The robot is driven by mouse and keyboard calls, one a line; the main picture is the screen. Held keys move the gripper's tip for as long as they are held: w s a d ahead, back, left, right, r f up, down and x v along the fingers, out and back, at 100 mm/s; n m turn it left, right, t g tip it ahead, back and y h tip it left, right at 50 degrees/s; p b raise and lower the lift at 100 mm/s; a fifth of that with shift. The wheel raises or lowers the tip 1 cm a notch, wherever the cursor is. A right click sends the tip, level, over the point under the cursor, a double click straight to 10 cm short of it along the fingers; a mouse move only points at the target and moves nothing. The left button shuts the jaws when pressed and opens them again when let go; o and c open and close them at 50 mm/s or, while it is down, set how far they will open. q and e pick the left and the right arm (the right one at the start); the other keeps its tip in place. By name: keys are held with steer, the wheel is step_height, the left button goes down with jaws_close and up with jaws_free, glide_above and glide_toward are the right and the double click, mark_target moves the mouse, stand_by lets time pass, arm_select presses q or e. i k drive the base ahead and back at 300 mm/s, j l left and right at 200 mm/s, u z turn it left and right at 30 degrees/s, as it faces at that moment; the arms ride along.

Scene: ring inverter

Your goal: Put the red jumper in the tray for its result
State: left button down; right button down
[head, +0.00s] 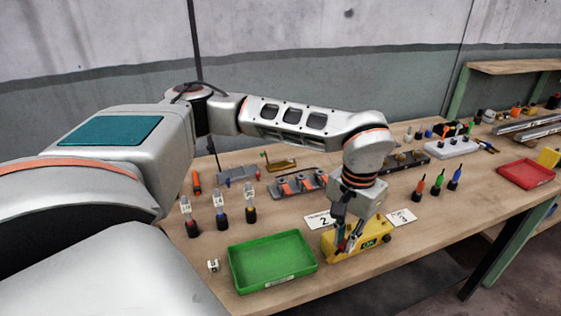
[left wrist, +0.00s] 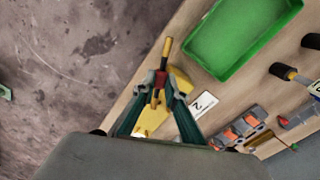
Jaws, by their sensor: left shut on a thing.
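My left gripper (head: 347,236) points down over the yellow block (head: 375,240) near the table's front edge. In the left wrist view, my left gripper (left wrist: 161,82) is shut on a small red piece, the red jumper (left wrist: 160,77), between its fingertips. The yellow block (left wrist: 150,120) lies just behind the fingertips; I cannot tell whether the jumper still touches it. An empty green tray (head: 272,262) lies left of the gripper; it also shows at the top of the left wrist view (left wrist: 215,75). A red tray (head: 526,173) stands far right. My right gripper is out of view.
White number cards (head: 320,219) lie behind the yellow block. Several dark-based screwdriver-like tools (head: 221,218) stand left, others (head: 437,186) right. A grey rack with orange parts (head: 298,183) is at the back. A small white cube (head: 213,265) sits left of the green tray.

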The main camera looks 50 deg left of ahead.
mark_target(268, 251)
steer(key=u, duration=1.15)
steer(key=i+l+u, duration=0.1)
steer(key=l+u, duration=1.1)
steer(key=l, duration=1.15)
steer(key=i+l, duration=0.1)
steer(key=i, duration=0.25)
